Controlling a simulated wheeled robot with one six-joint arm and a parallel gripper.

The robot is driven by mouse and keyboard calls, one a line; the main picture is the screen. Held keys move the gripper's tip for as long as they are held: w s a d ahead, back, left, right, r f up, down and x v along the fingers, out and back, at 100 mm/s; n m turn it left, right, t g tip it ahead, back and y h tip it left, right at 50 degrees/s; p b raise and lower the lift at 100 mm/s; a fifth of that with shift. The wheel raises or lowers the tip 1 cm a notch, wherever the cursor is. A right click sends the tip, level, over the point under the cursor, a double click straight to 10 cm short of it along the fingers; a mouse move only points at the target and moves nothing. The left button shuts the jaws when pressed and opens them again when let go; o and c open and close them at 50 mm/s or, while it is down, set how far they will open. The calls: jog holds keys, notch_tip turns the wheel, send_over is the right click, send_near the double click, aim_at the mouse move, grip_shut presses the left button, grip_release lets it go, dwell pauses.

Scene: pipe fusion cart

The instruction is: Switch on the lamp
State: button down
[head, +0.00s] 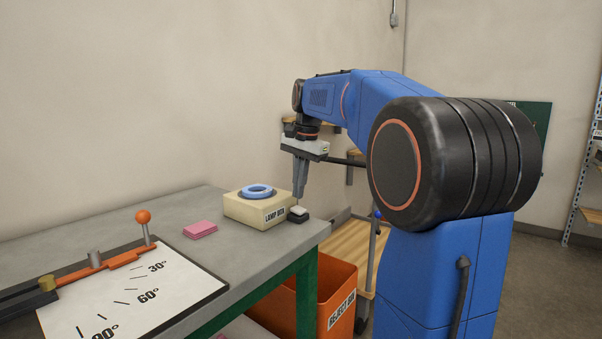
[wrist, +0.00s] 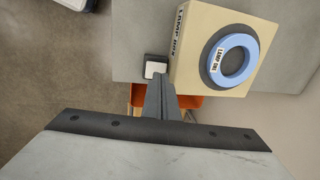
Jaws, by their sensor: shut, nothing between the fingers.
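The lamp box (head: 262,210) is a beige block on the grey table, near its right end. A blue ring (head: 257,190) lies on its dark round top; the wrist view shows a small label on the ring (wrist: 214,62). I see no glow. A small black block with a white rocker-like top (head: 298,213) sits against the box's right side; it also shows in the wrist view (wrist: 154,66). My gripper (head: 299,194) is shut and empty, pointing down just above this block. In the wrist view my fingertips (wrist: 158,77) lie beside the white top; I cannot tell whether they touch.
A pink pad (head: 200,230) lies left of the box. An angle board (head: 140,290) with an orange-knobbed lever (head: 143,217) fills the table's near left. An orange reject bin (head: 335,300) stands below the table's right edge. A wooden-shelved cart is behind it.

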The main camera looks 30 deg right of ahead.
aim_at(296, 208)
jog(key=shift+w+a+f, duration=0.1)
jog(key=shift+w+f, duration=0.05)
jog(key=shift+f, duration=0.65)
jog(key=shift+w+f, duration=0.1)
jog(key=shift+f, duration=0.7)
jog(key=shift+f, duration=0.1)
